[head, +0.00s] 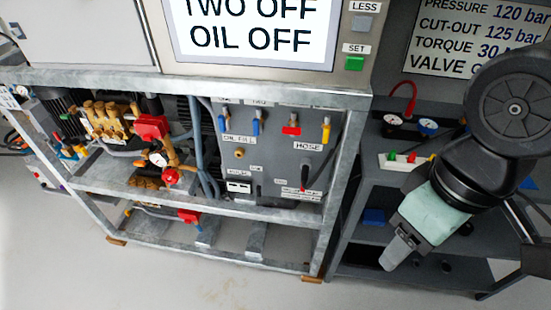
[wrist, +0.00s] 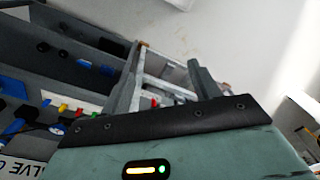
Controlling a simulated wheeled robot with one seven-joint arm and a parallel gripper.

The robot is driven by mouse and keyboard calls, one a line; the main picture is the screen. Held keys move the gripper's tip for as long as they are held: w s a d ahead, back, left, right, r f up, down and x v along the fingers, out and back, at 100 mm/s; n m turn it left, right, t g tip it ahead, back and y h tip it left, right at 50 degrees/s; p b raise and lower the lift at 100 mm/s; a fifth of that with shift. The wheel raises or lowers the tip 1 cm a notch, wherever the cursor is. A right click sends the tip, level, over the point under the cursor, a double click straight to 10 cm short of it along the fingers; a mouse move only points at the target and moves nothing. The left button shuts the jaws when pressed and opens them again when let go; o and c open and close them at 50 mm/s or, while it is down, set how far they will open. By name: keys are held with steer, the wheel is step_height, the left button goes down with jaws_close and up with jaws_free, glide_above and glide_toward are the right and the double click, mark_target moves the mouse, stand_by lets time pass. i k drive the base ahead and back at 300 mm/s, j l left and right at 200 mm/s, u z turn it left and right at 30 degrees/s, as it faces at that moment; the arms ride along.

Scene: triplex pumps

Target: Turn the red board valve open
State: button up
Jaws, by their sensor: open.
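The red board valve (head: 291,130) has a red handle lying roughly level. It sits on the upper part of the grey board, between a blue handle (head: 257,126) on its left and a yellow handle (head: 326,130) on its right. A "HOSE" label is below and to its right. My gripper (head: 394,254) is open and empty. It hangs well to the right of the board and lower, in front of the dark shelf, apart from the valve. In the wrist view my gripper (wrist: 168,85) shows past its dark mount; a small red spot there is too small to identify.
A grey metal frame (head: 226,193) surrounds the board; its right post (head: 340,195) stands between the board and my gripper. A dark shelf (head: 365,190) holds gauges and a white rack (head: 400,161) of coloured pegs. Other red parts sit among the pumps at left. The floor (head: 180,270) in front is clear.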

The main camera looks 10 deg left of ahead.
mark_target(293, 130)
steer(key=k+j, duration=0.1)
steer(key=j, duration=0.25)
steer(key=k+j, duration=0.1)
steer(key=j, duration=0.2)
steer(key=k+j, duration=0.1)
steer(key=j, duration=0.25)
steer(key=k+j, duration=0.1)
steer(key=j, duration=0.25)
steer(key=z, duration=0.05)
